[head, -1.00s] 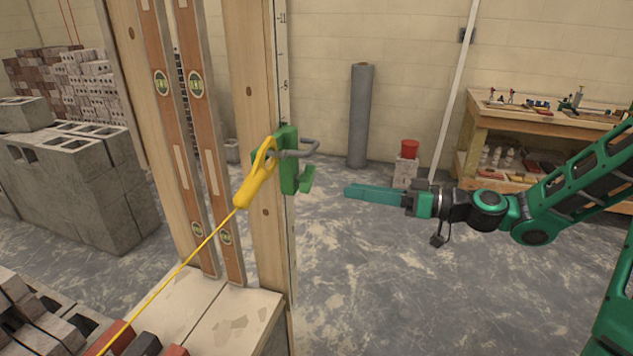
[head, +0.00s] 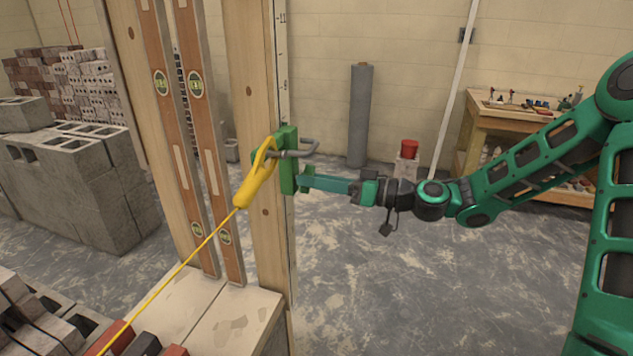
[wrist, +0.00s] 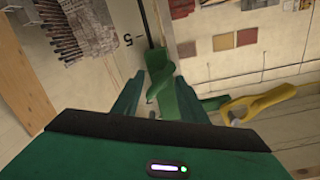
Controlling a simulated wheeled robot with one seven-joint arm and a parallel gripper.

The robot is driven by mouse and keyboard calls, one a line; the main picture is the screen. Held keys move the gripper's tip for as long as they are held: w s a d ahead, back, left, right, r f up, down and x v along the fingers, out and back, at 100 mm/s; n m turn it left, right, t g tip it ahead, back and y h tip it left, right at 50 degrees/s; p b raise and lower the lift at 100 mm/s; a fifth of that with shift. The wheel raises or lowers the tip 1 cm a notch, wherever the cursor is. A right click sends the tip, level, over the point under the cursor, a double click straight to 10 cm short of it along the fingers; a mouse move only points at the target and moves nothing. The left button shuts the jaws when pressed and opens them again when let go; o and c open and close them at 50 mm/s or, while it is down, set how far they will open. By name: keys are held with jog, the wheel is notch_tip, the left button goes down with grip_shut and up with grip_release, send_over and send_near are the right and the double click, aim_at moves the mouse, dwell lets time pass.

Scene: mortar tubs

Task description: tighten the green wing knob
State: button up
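The green clamp (head: 288,150) sits on the edge of the wooden post, with a grey bent rod at its top. Its green wing knob was plain low on the right side; in the head view my fingers now cover most of it. In the wrist view the wing knob (wrist: 161,78) shows between the two fingers. My gripper (head: 300,183) reaches in level from the right, its tips at the knob. In the wrist view my gripper (wrist: 156,88) is open around the knob, with a gap on the left; contact on the right is unclear.
A yellow line holder (head: 257,178) with a taut yellow line hangs at the clamp's left; it also shows in the wrist view (wrist: 262,103). Two spirit levels (head: 197,130) lean left of the post (head: 255,80). Free floor lies right of the post. A workbench (head: 500,115) stands behind.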

grip_shut()
jog(key=shift+m, duration=0.4)
dwell(0.5)
jog(key=shift+r+m, duration=0.1)
jog(key=shift+m, duration=3.5)
grip_release()
